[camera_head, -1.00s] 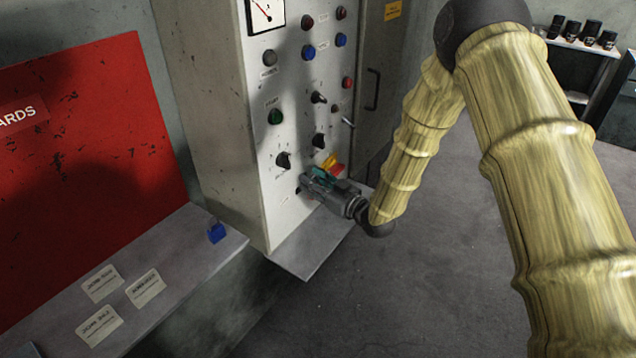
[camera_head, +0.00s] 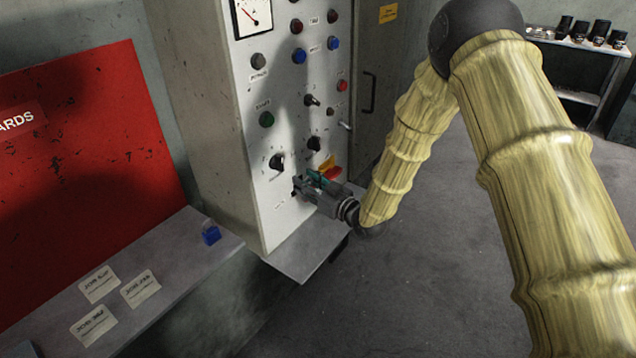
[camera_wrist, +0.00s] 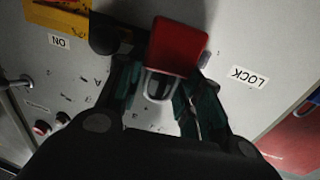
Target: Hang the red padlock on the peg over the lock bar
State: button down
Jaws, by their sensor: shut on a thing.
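The red padlock (camera_wrist: 178,46) is large in the wrist view, with its metal shackle (camera_wrist: 158,86) toward my gripper. My gripper (camera_wrist: 160,88) is shut on the padlock, its teal fingers on either side of the shackle. A small grey metal piece (camera_wrist: 204,59) shows right beside the padlock; whether it is the peg or part of the lock bar I cannot tell. A LOCK label (camera_wrist: 248,77) is upside down to its right. In the head view my gripper (camera_head: 305,185) is close to the low front of the panel. The padlock's contact with the peg is hidden.
The control cabinet (camera_head: 222,130) carries buttons and knobs. A yellow plate (camera_wrist: 58,16) and dark part (camera_wrist: 110,36) lie close to the fingers. A small blue object (camera_head: 211,234) is on the left shelf (camera_head: 178,262) with several cards. Open floor (camera_head: 400,290) lies to the right.

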jog(key=shift+a+f, duration=0.1)
jog(key=shift+a, duration=0.15)
jog(key=c, duration=1.1)
grip_release()
jog(key=shift+c, duration=0.2)
jog(key=shift+o, duration=1.3)
jog(key=shift+w+a+f, duration=0.1)
jog(key=shift+w+a, duration=0.05)
jog(key=shift+a, duration=0.05)
jog(key=shift+a+f, duration=0.15)
jog(key=shift+a, duration=0.65)
jog(key=shift+d, duration=0.1)
jog(key=shift+d+f, duration=0.1)
jog(key=shift+d, duration=0.45)
